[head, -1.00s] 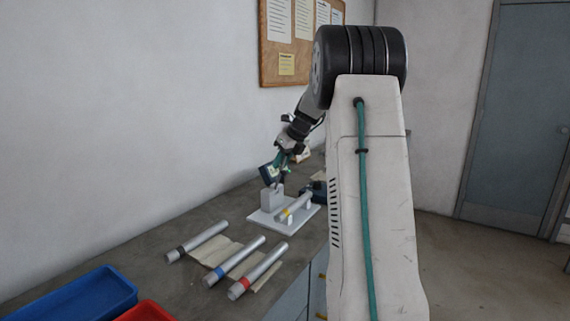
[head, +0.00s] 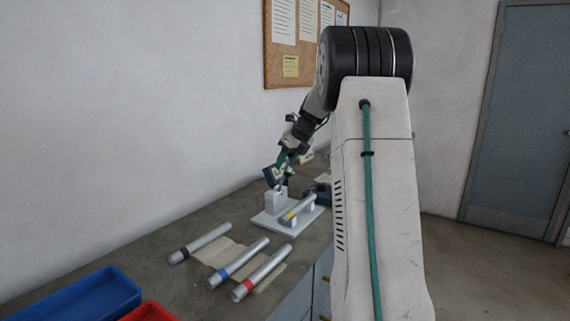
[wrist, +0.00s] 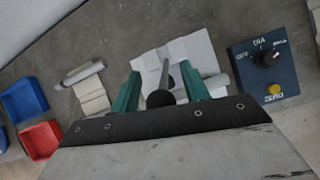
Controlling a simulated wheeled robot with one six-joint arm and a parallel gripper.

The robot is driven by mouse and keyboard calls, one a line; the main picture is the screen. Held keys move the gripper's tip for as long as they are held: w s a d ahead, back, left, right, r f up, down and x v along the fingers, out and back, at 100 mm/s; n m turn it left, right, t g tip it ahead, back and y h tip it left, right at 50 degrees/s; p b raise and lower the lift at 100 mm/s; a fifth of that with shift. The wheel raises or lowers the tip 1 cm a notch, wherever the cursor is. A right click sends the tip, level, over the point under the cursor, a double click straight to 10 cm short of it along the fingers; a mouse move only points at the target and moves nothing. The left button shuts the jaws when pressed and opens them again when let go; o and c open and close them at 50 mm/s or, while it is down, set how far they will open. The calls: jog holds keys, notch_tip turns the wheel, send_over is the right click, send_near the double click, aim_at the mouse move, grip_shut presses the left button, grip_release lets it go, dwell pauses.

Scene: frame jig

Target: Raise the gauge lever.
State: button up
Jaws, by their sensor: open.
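The gauge lever is a thin grey rod with a dark round knob (wrist: 160,98) in the wrist view. It rises from the white jig (head: 270,222), which stands on the bench. My gripper (head: 281,183) is over the jig's upright block in the head view. In the wrist view its two green fingers (wrist: 160,92) are open, one on each side of the knob. I cannot tell whether they touch it. In the head view the lever is mostly hidden by my gripper.
A dark blue box with a dial and yellow button (wrist: 264,70) sits right of the jig in the wrist view. Tubes with black (head: 200,243), blue (head: 238,262) and red (head: 260,274) bands lie on the near bench. Blue (head: 75,302) and red (head: 148,313) bins stand nearer.

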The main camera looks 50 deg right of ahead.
jog(key=v, duration=0.6)
jog(key=shift+s+r, duration=0.2)
jog(key=shift+r, duration=0.2)
